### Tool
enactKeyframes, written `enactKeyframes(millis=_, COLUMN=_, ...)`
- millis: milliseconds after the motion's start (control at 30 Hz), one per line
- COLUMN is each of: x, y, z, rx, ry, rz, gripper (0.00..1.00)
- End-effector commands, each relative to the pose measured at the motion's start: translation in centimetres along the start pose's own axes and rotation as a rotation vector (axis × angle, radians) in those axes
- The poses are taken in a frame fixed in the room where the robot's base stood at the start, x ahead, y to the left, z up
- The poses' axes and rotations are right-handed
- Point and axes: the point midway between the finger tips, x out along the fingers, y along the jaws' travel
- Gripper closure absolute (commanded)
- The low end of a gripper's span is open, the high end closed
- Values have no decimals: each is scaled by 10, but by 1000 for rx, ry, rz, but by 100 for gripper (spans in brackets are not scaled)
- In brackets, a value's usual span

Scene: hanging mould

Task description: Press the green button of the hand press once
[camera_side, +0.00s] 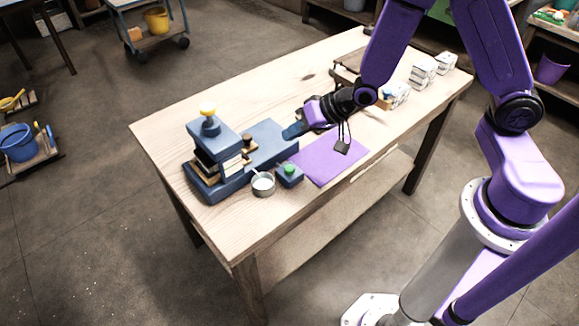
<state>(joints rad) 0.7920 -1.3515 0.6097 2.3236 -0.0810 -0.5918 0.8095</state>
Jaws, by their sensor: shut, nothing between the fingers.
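The hand press (212,160) is a dark blue block machine with a yellow knob on top, standing at the left end of the wooden table. The green button (289,168) sits on top of a small blue box (290,179) in front of the press, near the table's front edge. My gripper (292,132) is shut and empty. In the picture it is above the button and close to the right end of the press's blue base. Its exact height over the table is hard to tell. A dark item on a cord hangs below my wrist.
A small metal pot (262,184) stands just left of the button box. A purple mat (330,164) lies to its right. White stacked blocks (422,74) and a wooden frame are at the table's far right. The table's front left corner is bare.

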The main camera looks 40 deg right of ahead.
Motion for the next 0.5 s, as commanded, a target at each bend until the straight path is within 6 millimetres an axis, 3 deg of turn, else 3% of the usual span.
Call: enactKeyframes(millis=500, x=44, y=32, z=33, rx=-1, ry=-3, rz=2, gripper=100)
